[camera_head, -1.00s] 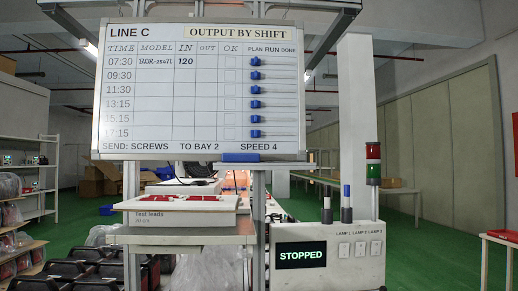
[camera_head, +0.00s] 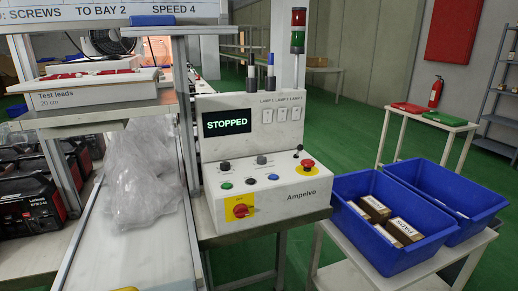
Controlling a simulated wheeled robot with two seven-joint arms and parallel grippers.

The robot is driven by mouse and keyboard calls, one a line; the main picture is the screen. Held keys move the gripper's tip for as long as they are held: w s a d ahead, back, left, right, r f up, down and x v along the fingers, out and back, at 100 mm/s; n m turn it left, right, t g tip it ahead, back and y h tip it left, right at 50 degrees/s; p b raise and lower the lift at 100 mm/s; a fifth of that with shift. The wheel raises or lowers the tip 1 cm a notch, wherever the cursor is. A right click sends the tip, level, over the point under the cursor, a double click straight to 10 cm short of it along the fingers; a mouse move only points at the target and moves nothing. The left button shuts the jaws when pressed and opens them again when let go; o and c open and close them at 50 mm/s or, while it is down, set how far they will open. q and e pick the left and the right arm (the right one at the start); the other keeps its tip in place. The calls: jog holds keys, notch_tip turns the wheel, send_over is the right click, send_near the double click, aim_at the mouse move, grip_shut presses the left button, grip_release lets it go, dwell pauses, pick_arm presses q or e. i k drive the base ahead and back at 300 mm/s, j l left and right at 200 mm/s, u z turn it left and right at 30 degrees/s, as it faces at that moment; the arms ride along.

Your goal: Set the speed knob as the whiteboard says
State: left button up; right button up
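The whiteboard (camera_head: 60,17) shows only its lower strip at the top left, with "SPEED 4" readable. The control panel (camera_head: 262,180) is a white console marked "Ampelva", and its screen (camera_head: 227,122) reads "STOPPED". Neither of my grippers is in view.
The panel also has a red mushroom button (camera_head: 308,163), a red-and-yellow switch (camera_head: 241,210) and several push buttons. A conveyor (camera_head: 140,250) with a plastic bag (camera_head: 143,180) runs left of it. Blue bins (camera_head: 355,187) stand on a table at the right.

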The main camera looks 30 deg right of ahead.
aim_at(226, 166)
jog(key=i+l, duration=0.2)
jog(key=l, duration=0.15)
jog(key=i+l, duration=0.2)
jog(key=l, duration=0.15)
jog(key=i+l+u, duration=0.1)
jog(key=l, duration=0.25)
jog(key=i+l, duration=0.5)
jog(key=l, duration=0.25)
jog(key=u, duration=0.05)
